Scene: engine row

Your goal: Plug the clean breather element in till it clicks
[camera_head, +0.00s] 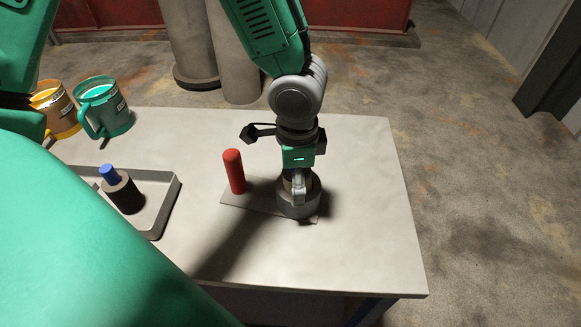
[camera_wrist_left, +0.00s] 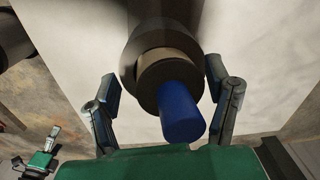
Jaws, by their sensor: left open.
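The breather element shows in the left wrist view as a blue handle (camera_wrist_left: 181,112) on a dark body. It stands in line with a tan ring (camera_wrist_left: 170,68) and a dark grey round housing (camera_wrist_left: 160,40). I cannot tell how deep it sits. My left gripper (camera_wrist_left: 165,98) has its fingers apart on either side of the handle, with gaps to it. In the head view the left gripper (camera_head: 298,198) is down at the grey housing (camera_head: 297,208) and hides most of the element. A small green gripper-like part of mine (camera_wrist_left: 45,150), perhaps my right gripper, is too small to read.
A red upright cylinder (camera_head: 234,172) stands beside the housing on a thin plate (camera_head: 255,200). A tray (camera_head: 168,204) at the left holds another dark element with a blue top (camera_head: 121,190). A green mug (camera_head: 103,106) and a yellow mug (camera_head: 58,108) stand behind. The table's right side is clear.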

